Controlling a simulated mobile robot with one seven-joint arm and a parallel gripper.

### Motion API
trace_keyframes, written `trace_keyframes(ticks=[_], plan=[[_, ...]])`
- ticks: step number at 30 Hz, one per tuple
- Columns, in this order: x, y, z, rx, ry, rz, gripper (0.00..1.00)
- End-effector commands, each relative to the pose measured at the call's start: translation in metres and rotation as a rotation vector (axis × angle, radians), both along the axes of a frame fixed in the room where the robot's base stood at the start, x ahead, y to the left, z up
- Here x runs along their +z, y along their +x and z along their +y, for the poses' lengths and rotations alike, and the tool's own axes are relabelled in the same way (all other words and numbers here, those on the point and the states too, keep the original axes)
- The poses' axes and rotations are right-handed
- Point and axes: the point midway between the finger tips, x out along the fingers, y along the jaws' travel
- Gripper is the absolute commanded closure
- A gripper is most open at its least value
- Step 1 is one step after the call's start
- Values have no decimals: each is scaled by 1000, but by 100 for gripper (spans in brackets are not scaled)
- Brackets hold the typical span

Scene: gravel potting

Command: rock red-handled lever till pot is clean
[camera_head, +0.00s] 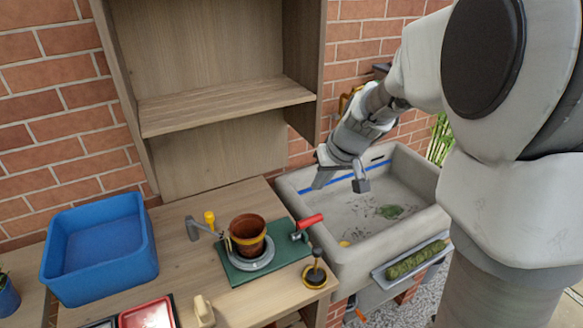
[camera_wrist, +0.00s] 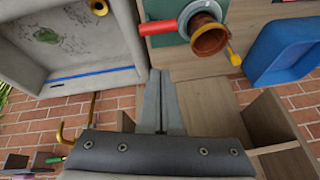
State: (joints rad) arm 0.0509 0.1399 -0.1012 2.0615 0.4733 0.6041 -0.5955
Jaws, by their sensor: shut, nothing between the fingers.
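The red-handled lever (camera_head: 309,222) sits on the right side of a green base plate (camera_head: 232,271); it also shows in the wrist view (camera_wrist: 161,27). The terracotta pot (camera_head: 248,235) stands left of the lever in a round grey holder (camera_head: 252,263) with a yellowish band around the pot; it also shows in the wrist view (camera_wrist: 208,40). Dark matter shows inside the pot, but I cannot tell how dirty it is. My gripper (camera_wrist: 160,74) is shut and empty. In the head view it hangs above the sink's left side, up and right of the lever, touching nothing.
A yellow-handled crank (camera_head: 209,219) stands left of the pot. A dark-handled tool (camera_head: 316,268) stands in front of the lever. The sink (camera_head: 345,256) is at right, with a blue tub (camera_head: 100,247) and red tray (camera_head: 147,314) at left. A wooden shelf (camera_head: 225,103) rises behind.

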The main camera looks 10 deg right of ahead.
Motion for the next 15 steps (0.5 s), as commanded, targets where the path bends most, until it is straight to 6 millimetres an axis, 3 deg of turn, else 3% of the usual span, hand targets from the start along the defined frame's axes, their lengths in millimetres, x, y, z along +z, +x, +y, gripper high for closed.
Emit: trace_keyframes(ticks=[1, 7, 15], plan=[[13, 1, 3, 46, -36, -10, 100], [17, 6, 7, 166, -130, -43, 100], [-4, 15, 10, 183, -141, -46, 100]])
